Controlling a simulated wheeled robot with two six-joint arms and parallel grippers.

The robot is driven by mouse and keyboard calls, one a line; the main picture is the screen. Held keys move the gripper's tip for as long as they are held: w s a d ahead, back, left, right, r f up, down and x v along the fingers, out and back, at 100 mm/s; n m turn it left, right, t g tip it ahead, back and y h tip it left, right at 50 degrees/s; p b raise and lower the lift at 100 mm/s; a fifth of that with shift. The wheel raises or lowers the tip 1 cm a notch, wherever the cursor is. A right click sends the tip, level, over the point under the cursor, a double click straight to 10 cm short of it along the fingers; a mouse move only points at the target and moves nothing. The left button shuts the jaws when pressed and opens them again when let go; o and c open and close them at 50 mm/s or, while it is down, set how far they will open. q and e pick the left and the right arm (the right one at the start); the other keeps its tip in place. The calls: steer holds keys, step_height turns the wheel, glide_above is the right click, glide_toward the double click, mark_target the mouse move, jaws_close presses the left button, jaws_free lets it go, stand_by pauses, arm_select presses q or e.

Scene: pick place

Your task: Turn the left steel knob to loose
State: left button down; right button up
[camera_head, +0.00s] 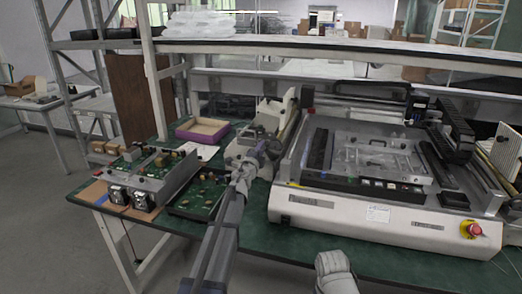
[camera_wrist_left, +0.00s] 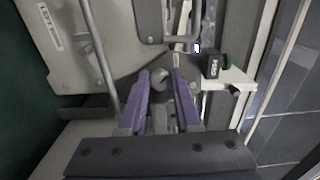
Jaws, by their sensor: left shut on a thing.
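The left steel knob (camera_wrist_left: 159,80) is a small, rounded grey part in the left wrist view. My left gripper (camera_wrist_left: 161,84) is shut on it, with one purple finger on each side. In the head view my left gripper (camera_head: 268,146) is at the left side of the large white machine (camera_head: 360,222). The knob cannot be made out there behind the gripper. Whether the knob is tight or loose cannot be told. My right gripper is not in view; only a pale part of my right arm shows at the bottom.
A black block (camera_wrist_left: 212,65) and a white bracket (camera_wrist_left: 236,82) stand close to the right of the fingers. A purple-sided tray (camera_head: 202,131) and circuit board units (camera_head: 152,172) lie on the green table left of the machine. A red button (camera_head: 474,229) is at its front right.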

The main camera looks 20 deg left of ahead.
arm_select(q)
steer(key=c, duration=0.9)
jaws_free()
steer(key=shift+s, duration=0.15)
steer(key=s, duration=0.7)
steer(key=shift+s+a, duration=0.2)
steer(key=shift+s, duration=0.1)
steer(key=shift+f, duration=0.1)
